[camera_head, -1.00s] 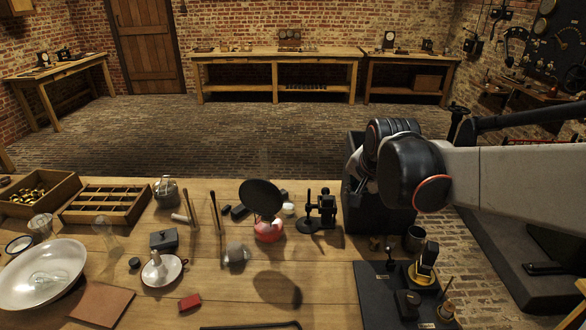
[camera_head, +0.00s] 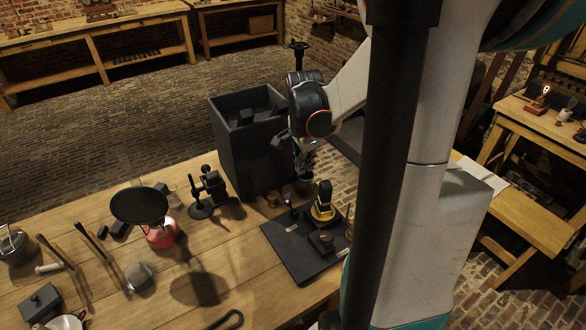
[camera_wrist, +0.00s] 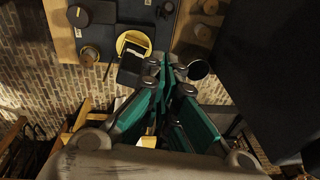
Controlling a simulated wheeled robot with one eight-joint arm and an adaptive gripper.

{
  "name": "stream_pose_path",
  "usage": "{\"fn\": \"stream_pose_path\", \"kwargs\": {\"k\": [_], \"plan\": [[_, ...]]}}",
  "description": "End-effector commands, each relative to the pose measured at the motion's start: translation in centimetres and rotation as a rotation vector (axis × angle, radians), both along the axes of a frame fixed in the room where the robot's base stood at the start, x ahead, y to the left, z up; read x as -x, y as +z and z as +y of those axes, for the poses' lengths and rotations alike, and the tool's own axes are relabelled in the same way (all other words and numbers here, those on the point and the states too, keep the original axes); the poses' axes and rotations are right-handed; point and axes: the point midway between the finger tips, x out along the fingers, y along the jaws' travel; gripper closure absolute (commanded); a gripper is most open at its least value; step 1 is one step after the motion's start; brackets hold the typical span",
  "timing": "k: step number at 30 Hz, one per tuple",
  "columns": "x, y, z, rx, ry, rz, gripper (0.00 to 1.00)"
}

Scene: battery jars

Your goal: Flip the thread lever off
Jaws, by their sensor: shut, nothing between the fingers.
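The dark board (camera_head: 290,262) lies at the table's right edge and carries several small fittings. One has a yellow ring base with a black upright part (camera_head: 323,200); it also shows in the wrist view (camera_wrist: 133,42). A small black block (camera_head: 321,242) sits in front of it, and a thin upright lever (camera_head: 291,208) stands at its left. The labels are too small to read, so I cannot tell which fitting is the thread lever. My gripper (camera_head: 304,178) is shut and empty, above the board's far edge; in the wrist view its fingertips (camera_wrist: 175,72) are beside the yellow-ringed fitting.
A tall black box (camera_head: 250,150) stands just left of my gripper. A black stand (camera_head: 207,192) and a red-based flask under a black disc (camera_head: 140,206) are further left. The brick floor lies beyond the table edge.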

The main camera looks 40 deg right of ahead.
Motion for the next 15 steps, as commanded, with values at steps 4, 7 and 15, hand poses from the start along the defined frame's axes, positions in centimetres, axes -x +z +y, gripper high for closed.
{"fn": "stream_pose_path", "kwargs": {"k": [4,7,15], "plan": [[-0.3,-3.1,-0.3,0.000,0.001,-0.001,1.00],[-0.4,-5.1,-0.5,0.001,0.002,-0.002,1.00],[-1.0,-9.6,-0.2,0.001,0.005,-0.001,1.00]]}}
